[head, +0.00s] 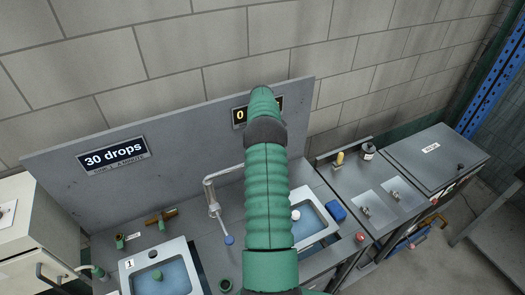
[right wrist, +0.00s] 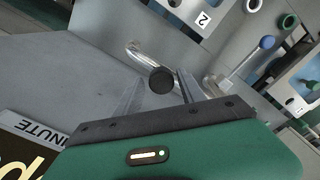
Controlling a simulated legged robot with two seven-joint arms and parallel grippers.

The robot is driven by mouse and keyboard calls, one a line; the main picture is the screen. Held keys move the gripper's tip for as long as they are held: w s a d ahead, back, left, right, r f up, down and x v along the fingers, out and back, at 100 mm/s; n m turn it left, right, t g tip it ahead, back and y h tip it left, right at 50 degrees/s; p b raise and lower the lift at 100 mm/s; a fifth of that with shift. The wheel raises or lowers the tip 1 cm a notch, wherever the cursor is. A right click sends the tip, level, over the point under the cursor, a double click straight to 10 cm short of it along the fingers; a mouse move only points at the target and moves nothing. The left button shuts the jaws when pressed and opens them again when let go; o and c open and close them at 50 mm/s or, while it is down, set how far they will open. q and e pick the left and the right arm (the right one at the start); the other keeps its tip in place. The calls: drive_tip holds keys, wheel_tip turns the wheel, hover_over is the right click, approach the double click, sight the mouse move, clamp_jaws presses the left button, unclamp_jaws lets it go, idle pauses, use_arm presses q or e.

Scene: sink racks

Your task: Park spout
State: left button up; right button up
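The silver spout (head: 209,187) rises behind the two sinks in the head view and bends over, with a blue-tipped lever (head: 229,240) below it. In the right wrist view a curved silver pipe (right wrist: 143,52) lies beyond my right gripper (right wrist: 160,76). The gripper's two fingers stand apart, with a dark round knob (right wrist: 161,80) showing between them; I cannot tell whether they touch it. A blue tip (right wrist: 267,42) on a metal rod shows to the right. My green arm crosses the middle of the head view and hides part of the counter. My left gripper is not in view.
A sink marked 1 (head: 128,265) is at the lower left, and another sink (head: 332,219) is right of my arm. A grey back panel (head: 190,133) carries a "30 drops" sign (head: 112,154). A blue block (head: 336,211) and a side counter with small fittings stand to the right.

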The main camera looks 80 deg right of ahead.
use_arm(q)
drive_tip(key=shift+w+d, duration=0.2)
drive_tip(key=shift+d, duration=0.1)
use_arm(e)
drive_tip(key=shift+d+f, duration=0.2)
drive_tip(key=shift+r, duration=0.1)
drive_tip(key=shift+r, duration=0.4)
wheel_tip(320, 180, up, 10)
drive_tip(key=shift+f+b, duration=0.25)
drive_tip(key=shift+b, duration=0.8)
use_arm(q)
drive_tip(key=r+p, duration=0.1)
drive_tip(key=p, duration=0.2)
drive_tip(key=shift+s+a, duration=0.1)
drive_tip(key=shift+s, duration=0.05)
use_arm(e)
drive_tip(key=r, duration=0.6)
drive_tip(key=shift+w+d, duration=0.1)
drive_tip(key=shift+d, duration=0.1)
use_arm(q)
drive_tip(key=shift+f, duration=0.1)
use_arm(e)
drive_tip(key=shift+r, duration=0.1)
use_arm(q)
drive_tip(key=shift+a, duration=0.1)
use_arm(e)
drive_tip(key=shift+a, duration=0.1)
